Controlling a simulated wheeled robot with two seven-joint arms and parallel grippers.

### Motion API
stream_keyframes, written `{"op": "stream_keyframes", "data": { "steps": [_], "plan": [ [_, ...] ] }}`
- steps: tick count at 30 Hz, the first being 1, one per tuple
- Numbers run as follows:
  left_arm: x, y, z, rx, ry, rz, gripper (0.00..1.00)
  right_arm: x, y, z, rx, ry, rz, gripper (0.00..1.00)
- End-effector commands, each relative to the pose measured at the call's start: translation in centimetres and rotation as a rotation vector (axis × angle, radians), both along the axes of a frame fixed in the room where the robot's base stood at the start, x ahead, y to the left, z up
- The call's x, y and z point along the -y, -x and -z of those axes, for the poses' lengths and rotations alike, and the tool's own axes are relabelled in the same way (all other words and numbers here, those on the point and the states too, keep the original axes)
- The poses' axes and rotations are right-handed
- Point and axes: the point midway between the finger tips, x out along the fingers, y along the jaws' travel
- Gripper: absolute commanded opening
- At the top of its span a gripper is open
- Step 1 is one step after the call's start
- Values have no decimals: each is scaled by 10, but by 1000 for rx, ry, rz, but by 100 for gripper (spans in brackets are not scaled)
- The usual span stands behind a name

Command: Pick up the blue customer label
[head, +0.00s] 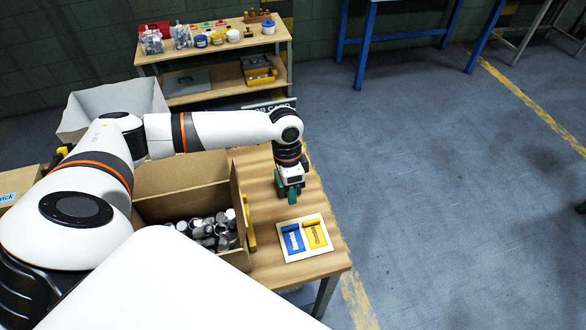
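The blue customer label (293,241) lies on a white card or tray (288,257) at the front right of the wooden table. A yellow label (316,235) lies beside it on the same white piece, to its right. My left gripper (291,196) points down over the table just behind the white piece, apart from both labels. Its green fingers are small and partly hidden, so whether they are open or shut does not show. My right gripper is not in view.
An open cardboard box (178,207) with several grey-and-white cylinders stands left of the labels, under my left arm. A grey-white bin (82,112) stands behind. A shelf (215,52) with jars and a toolbox is at the back. The floor to the right is clear.

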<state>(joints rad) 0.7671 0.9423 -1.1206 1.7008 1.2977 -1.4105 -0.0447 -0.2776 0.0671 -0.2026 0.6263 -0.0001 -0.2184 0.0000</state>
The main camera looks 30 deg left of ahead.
Motion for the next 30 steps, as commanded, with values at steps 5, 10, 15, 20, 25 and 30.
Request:
{"op": "stream_keyframes", "data": {
  "steps": [5, 10, 15, 20, 25, 30],
  "plan": [
    [5, 5, 29, -5, 1, 1, 25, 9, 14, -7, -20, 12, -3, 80],
    [9, 8, 54, -3, 1, 1, 25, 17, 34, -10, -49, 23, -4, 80],
    [10, 10, 64, 0, 1, 1, 25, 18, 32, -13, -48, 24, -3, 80],
    [12, 16, 84, -3, 0, 3, 25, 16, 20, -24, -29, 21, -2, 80],
    [14, 19, 108, -2, 1, 0, 25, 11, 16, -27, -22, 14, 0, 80],
    [14, 20, 113, -1, -1, 1, 25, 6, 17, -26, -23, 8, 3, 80]
  ]
}}
